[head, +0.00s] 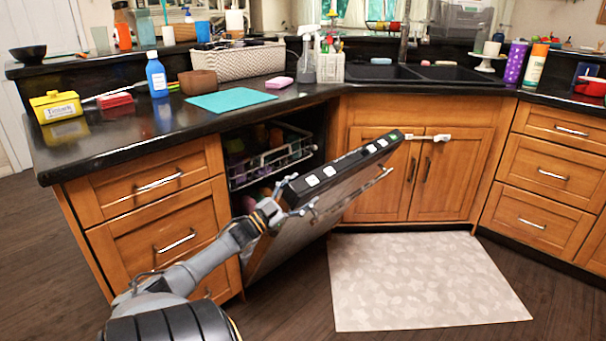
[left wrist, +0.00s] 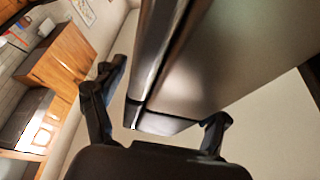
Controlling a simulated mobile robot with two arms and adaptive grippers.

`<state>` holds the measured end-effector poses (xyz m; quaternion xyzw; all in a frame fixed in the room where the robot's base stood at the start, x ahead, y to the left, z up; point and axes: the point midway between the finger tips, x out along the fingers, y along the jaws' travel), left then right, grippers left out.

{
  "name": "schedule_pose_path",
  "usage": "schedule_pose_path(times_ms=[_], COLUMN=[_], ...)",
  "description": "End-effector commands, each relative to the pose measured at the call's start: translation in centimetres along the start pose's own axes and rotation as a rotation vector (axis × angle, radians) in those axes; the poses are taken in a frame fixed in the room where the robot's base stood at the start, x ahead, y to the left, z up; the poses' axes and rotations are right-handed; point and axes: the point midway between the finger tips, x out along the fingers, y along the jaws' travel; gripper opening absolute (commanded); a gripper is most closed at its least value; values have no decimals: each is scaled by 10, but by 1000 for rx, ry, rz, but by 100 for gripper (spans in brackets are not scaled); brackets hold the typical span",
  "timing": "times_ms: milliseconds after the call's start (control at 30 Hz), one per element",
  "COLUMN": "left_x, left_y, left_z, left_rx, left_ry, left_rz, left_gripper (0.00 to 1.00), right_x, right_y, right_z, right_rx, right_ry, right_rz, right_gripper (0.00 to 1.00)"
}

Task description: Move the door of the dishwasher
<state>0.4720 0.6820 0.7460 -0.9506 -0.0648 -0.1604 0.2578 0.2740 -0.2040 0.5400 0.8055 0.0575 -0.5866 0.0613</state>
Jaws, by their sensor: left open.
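The dishwasher door (head: 318,205) is partly open, tilted outward from the dark cavity under the counter. Its black top edge carries several white buttons. My left gripper (head: 284,206) is at the near left end of the door's top edge. In the left wrist view, the door (left wrist: 225,60) fills the middle and right, and its edge lies between the two spread fingers of my left gripper (left wrist: 158,118). I cannot tell whether the fingers touch it. My right gripper is not in view.
A dish rack (head: 270,160) with dishes shows inside the dishwasher (head: 318,125). Wooden drawers (head: 150,182) stand to its left and a sink cabinet (head: 450,185) to its right. A pale mat (head: 425,285) lies on the floor. The counter above holds bottles and a basket (head: 235,62).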

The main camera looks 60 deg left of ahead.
Motion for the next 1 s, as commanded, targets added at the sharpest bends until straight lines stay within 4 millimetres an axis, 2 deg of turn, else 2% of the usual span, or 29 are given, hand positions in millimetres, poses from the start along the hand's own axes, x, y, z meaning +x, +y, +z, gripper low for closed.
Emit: schedule_pose_path(times_ms=[300, 500, 700, 1000], left_x=[-64, -98, -113, -114], left_y=[0, 0, 0, 0], left_z=[2, 1, 0, 0], left_rx=[-1, -1, 0, 0], left_ry=[-6, -3, -1, -1], left_rz=[0, 0, 0, -1], left_gripper=[75, 75, 75, 75], right_x=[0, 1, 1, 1], right_y=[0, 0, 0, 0], right_z=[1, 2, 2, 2], right_rx=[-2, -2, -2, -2], right_ry=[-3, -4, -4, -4], right_rz=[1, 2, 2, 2], right_gripper=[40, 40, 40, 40])
